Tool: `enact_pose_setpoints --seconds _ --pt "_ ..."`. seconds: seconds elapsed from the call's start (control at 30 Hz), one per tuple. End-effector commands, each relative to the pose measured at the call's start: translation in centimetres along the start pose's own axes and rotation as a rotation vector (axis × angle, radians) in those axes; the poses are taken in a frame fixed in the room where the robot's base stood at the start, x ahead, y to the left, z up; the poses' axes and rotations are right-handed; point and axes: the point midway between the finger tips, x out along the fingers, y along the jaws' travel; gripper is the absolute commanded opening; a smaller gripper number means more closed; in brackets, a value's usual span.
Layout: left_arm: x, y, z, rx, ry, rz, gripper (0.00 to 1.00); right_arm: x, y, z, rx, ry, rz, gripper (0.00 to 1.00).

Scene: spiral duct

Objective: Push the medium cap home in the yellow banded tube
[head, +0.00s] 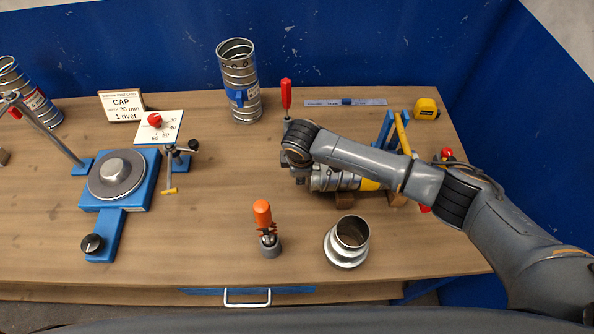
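The yellow banded tube (332,180) is a ribbed metal duct with a yellow band (370,184). It lies on its side on wooden blocks (396,198) right of the table's middle, partly under my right arm. My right gripper (300,178) is at the tube's left end, pointing down, touching it or very close. Its fingers are small and dark, and I cannot tell whether they are open or shut. I cannot make out the medium cap; the gripper covers the tube's left end. My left gripper is not in view.
A metal reducer (346,244) and an orange-handled tool (264,228) stand in front. A red screwdriver (286,96), a blue-banded upright duct (240,82) and a yellow tape measure (426,108) are behind. A blue turntable fixture (118,178) is at left.

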Motion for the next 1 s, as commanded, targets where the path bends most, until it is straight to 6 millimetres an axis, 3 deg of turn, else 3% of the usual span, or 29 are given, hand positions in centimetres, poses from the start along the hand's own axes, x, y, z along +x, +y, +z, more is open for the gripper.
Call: enact_pose_setpoints --seconds 0.67,0.7,0.8,1.0 --pt "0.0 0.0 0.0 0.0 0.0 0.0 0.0 0.1 0.0 1.9 0.003 -0.005 0.0 0.0" --pt "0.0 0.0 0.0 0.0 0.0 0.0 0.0 0.0 0.0 1.9 0.002 -0.004 0.0 0.31" --pt "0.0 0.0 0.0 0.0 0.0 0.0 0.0 0.0 0.0 1.9 0.002 -0.004 0.0 0.52" --pt "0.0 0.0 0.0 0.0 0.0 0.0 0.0 0.0 0.0 1.8 0.001 -0.003 0.0 0.54"
